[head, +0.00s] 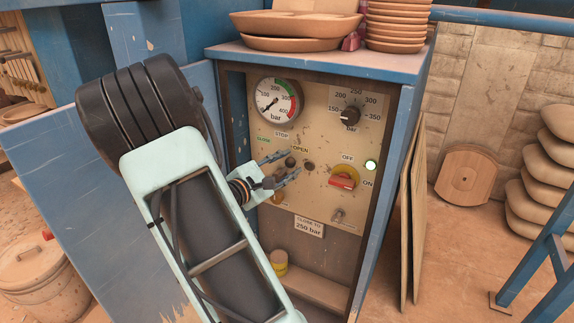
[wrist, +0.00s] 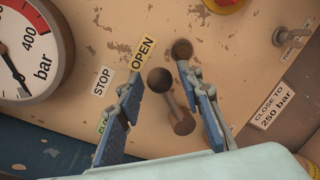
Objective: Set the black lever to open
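The lever, with a dark ball knob (wrist: 160,80) on a short stem, rises from a round brown base (wrist: 182,122) on the control panel. In the wrist view its knob leans from the base toward the yellow OPEN label (wrist: 142,52). The STOP label (wrist: 102,80) lies to its left, and the CLOSE label is mostly hidden behind a finger. My gripper (wrist: 159,73) is open, with one finger on each side of the knob and visible gaps. In the head view my gripper (head: 292,162) is at the panel around the dark knob (head: 290,163).
A second dark knob (wrist: 182,49) sits close to one fingertip. A red switch on a yellow plate (head: 343,178), a dial (head: 350,115), a gauge (head: 278,99) and a small toggle (head: 338,214) share the panel. A blue cabinet frame (head: 395,150) surrounds it.

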